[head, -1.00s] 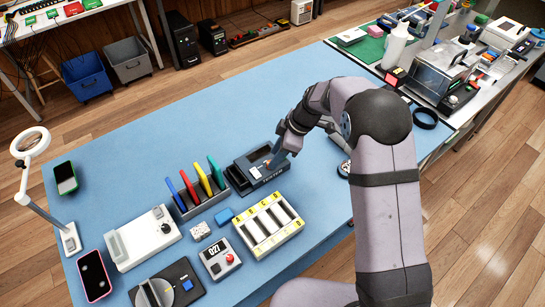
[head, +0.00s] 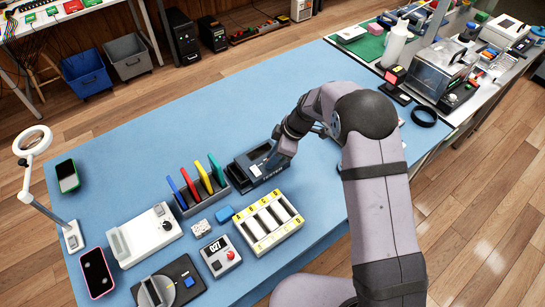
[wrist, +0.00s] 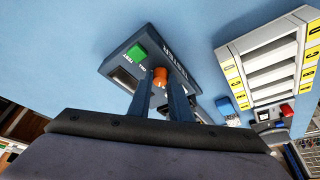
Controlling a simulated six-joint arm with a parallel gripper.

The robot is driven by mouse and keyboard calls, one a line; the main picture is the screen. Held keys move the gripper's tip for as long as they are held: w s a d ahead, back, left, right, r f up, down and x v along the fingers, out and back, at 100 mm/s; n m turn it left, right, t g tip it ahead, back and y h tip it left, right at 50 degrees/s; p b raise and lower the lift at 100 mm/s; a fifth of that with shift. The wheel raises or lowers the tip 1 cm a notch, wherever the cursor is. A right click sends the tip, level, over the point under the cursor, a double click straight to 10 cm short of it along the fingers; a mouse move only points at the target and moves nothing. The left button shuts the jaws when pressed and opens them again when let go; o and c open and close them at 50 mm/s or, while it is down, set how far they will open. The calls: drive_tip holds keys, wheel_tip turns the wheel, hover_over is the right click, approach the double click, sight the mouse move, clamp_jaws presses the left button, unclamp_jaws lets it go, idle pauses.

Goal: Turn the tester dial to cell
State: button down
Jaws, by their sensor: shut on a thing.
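The tester (head: 243,172) is a dark box on the blue table, partly hidden behind my gripper in the head view. In the wrist view the tester (wrist: 118,66) shows its TESTER lettering, a green button (wrist: 137,53) and an orange dial (wrist: 160,75). My gripper (wrist: 160,84) has its two dark fingers on either side of the dial and is shut on it. In the head view my gripper (head: 277,160) is over the right part of the tester. I cannot tell which marking the dial points to.
A white tray with yellow letter labels (head: 268,222) stands just in front of the tester. A rack of coloured cards (head: 203,180) stands close to its left. A small blue block (head: 225,214) lies nearby. The table behind the tester is clear.

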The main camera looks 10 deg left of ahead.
drive_tip(key=m+t+b, duration=0.1)
drive_tip(key=m+b, duration=0.2)
drive_tip(key=shift+s+f+b, duration=0.1)
drive_tip(key=shift+f+b, duration=0.05)
drive_tip(key=shift+b, duration=0.2)
drive_tip(key=m, duration=0.1)
drive_tip(key=m+t, duration=0.1)
drive_tip(key=m, duration=0.1)
drive_tip(key=shift+s+a+r+m+t+h, duration=0.1)
drive_tip(key=shift+s+r+m+t+h, duration=0.05)
drive_tip(key=shift+r+m+t+h, duration=0.2)
drive_tip(key=m+h+p, duration=0.1)
drive_tip(key=m+p, duration=0.2)
drive_tip(key=shift+s+r+t, duration=0.1)
drive_tip(key=shift+t, duration=0.15)
drive_tip(key=m+p, duration=0.1)
drive_tip(key=p, duration=0.2)
drive_tip(key=shift+a+m+h+p, duration=0.1)
drive_tip(key=shift+m+h+p, duration=0.15)
drive_tip(key=shift+p, duration=0.55)
drive_tip(key=shift+f+m+t+p, duration=0.3)
drive_tip(key=shift+m+t+p, duration=0.15)
drive_tip(key=shift+p, duration=0.55)
